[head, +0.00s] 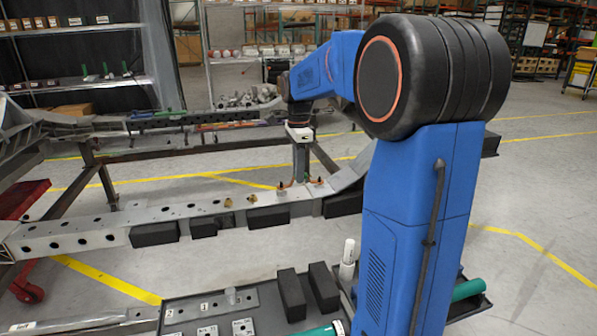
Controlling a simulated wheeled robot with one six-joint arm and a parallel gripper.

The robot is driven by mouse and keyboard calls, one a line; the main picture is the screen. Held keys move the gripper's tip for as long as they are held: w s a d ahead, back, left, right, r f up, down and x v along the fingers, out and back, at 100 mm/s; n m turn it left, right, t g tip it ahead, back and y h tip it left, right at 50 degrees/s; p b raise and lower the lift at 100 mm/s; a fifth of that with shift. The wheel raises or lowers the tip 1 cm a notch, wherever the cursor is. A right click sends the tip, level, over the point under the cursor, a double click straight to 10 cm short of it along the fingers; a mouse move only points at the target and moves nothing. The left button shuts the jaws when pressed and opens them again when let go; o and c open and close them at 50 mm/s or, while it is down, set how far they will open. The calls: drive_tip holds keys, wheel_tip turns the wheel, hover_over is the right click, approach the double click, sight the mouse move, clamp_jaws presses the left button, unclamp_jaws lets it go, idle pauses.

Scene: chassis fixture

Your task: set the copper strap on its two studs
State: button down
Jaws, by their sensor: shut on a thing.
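My gripper (301,180) points down at the top of the grey chassis rail (185,222), toward its right end. It is shut on the copper strap (290,185), whose copper-coloured ends show small on both sides of the fingers. Dark-tipped upright studs (282,187) stand at the strap's left end, and a similar one (318,181) at its right end. The fingers hide the strap's middle. At this size I cannot tell whether the strap sits down over the studs or is just above them.
Two small brass pieces (252,199) are on the rail left of my gripper. Black blocks (155,234) line the rail's near side. A dark tray (262,318) with black bars (291,295) and plates is in front. A second rail (190,120) runs behind.

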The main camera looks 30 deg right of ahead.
drive_tip(key=shift+f, duration=0.35)
idle(0.4)
drive_tip(key=c, duration=1.6)
unclamp_jaws()
drive_tip(key=shift+r, duration=4.5)
